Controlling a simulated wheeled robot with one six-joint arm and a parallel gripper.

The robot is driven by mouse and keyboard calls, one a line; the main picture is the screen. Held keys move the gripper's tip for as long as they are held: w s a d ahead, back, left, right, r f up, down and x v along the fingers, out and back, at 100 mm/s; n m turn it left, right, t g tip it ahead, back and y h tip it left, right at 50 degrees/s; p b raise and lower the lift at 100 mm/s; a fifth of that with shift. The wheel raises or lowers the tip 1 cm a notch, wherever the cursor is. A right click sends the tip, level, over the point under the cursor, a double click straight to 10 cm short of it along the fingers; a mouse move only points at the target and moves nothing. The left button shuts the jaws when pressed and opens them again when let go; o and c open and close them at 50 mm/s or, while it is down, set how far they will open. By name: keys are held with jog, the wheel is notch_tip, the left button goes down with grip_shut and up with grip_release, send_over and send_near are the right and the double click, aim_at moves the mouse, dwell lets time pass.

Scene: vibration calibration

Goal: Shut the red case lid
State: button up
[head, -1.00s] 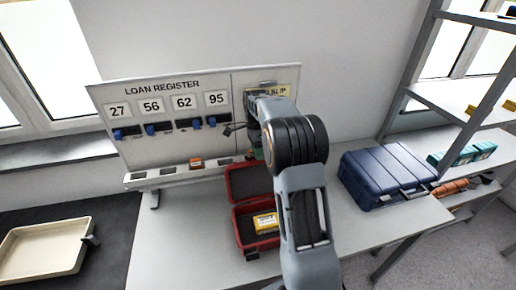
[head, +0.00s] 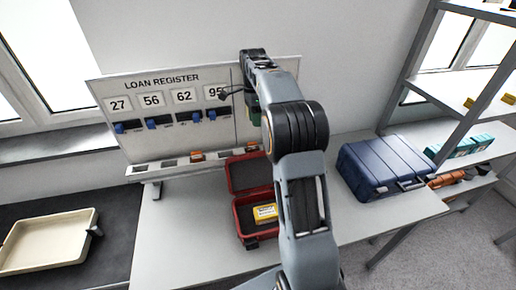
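The red case (head: 257,237) stands on the pale table, its lid (head: 250,173) raised and leaning back toward the board. A yellow labelled device (head: 265,211) lies inside the case's dark lining. The right side of the case is partly covered by my arm. My arm rises in front of the board, to the right of the case, with its wrist high near the board's top edge. My gripper (head: 250,101) is above and behind the lid, apart from it.
The loan register board (head: 160,95) stands behind the case, with number cards, blue clips and a low ledge. A closed blue case (head: 383,168) sits to the right. A beige tray (head: 45,243) lies left on a dark surface. Shelving (head: 455,100) stands at far right.

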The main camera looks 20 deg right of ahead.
jog(key=f, duration=0.4)
jog(key=s+f, duration=0.1)
jog(key=f, duration=0.3)
jog(key=s+f+p, duration=0.1)
jog(key=f, duration=0.2)
jog(key=shift+s+a+f, duration=0.2)
jog(key=shift+f, duration=0.2)
grip_shut()
